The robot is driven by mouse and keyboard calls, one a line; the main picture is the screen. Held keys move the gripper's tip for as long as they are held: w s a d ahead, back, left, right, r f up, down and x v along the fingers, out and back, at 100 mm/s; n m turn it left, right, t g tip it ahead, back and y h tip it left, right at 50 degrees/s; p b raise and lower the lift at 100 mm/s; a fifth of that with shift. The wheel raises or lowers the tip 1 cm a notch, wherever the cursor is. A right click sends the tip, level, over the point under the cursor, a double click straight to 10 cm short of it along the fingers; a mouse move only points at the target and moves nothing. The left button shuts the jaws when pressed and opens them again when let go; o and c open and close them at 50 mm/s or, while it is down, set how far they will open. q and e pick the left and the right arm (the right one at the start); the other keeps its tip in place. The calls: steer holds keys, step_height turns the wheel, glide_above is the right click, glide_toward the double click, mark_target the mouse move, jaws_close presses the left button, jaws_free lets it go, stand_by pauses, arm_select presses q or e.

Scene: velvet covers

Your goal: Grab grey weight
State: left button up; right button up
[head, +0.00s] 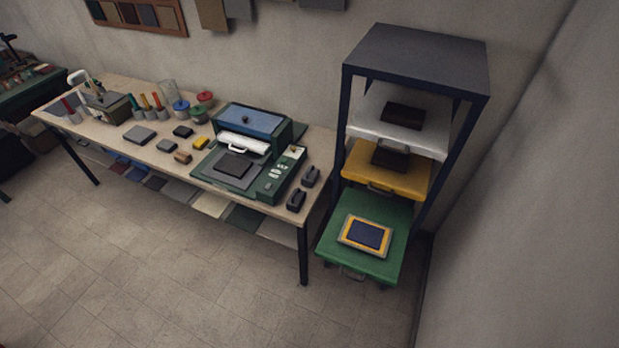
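Two dark grey blocks that look like weights stand at the right end of the long workbench (318,150). The nearer weight (297,200) is close to the front edge, and the other weight (310,177) is just behind it. Both seem to have a raised top or handle, too small to make out. A flat grey block (139,135) lies farther left on the bench; I cannot tell if it is also a weight. Neither of my grippers shows in the head view.
A green press (272,190) with a blue lid stands left of the weights. A dark rack (415,55) with white, yellow and green (398,240) trays stands right of the bench. Small blocks, pots and tools fill the bench's left part. The floor (190,280) in front is clear.

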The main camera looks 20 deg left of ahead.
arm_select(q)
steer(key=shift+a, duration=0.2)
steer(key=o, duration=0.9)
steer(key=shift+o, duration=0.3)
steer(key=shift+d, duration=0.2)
